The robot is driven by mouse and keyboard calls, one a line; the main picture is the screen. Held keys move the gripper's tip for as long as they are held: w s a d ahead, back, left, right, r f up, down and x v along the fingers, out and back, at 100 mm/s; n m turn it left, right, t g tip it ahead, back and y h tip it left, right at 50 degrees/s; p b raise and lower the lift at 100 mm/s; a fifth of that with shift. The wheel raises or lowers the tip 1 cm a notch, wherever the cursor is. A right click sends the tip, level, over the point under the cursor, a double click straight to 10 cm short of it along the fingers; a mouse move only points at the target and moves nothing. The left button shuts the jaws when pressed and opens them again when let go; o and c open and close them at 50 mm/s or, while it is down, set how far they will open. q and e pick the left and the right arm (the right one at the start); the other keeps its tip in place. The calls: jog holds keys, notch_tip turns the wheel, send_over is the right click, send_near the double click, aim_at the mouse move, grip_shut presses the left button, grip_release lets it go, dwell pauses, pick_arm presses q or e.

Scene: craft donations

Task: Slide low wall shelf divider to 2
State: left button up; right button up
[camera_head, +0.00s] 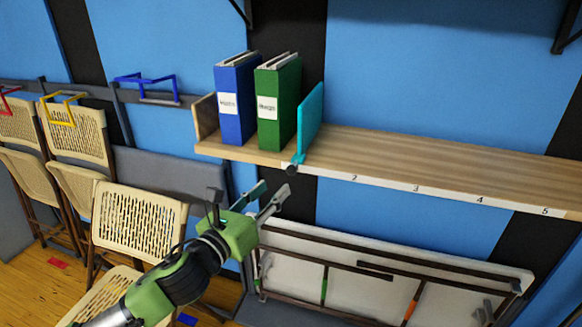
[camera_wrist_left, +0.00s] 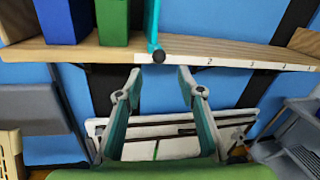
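The wooden wall shelf (camera_head: 430,166) carries a cyan divider (camera_head: 311,118) standing upright near its left part, left of the mark 2 (camera_head: 354,177). A dark round knob (camera_head: 292,169) sits at the divider's front foot, at the shelf's front edge. The divider also shows at the top of the left wrist view (camera_wrist_left: 152,22), with its knob (camera_wrist_left: 159,56). My left gripper (camera_head: 268,194) is open and empty, below and in front of the knob, apart from it. Its two fingers also show spread in the left wrist view (camera_wrist_left: 157,82). My right gripper is not in view.
A blue binder (camera_head: 236,100) and a green binder (camera_head: 279,102) stand left of the divider. The shelf right of it is bare, with number marks along its edge. Folded tables (camera_head: 390,260) lean below; beige folding chairs (camera_head: 135,222) stand left.

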aim_at(288, 174)
pick_arm(q)
jog(key=p+x, duration=0.1)
jog(key=x, duration=0.8)
jog(key=shift+p, duration=0.3)
jog(key=shift+w+d+f, duration=0.1)
jog(key=shift+w+d, duration=0.1)
jog(key=shift+w, duration=0.25)
grip_shut()
jog(key=shift+d, duration=0.15)
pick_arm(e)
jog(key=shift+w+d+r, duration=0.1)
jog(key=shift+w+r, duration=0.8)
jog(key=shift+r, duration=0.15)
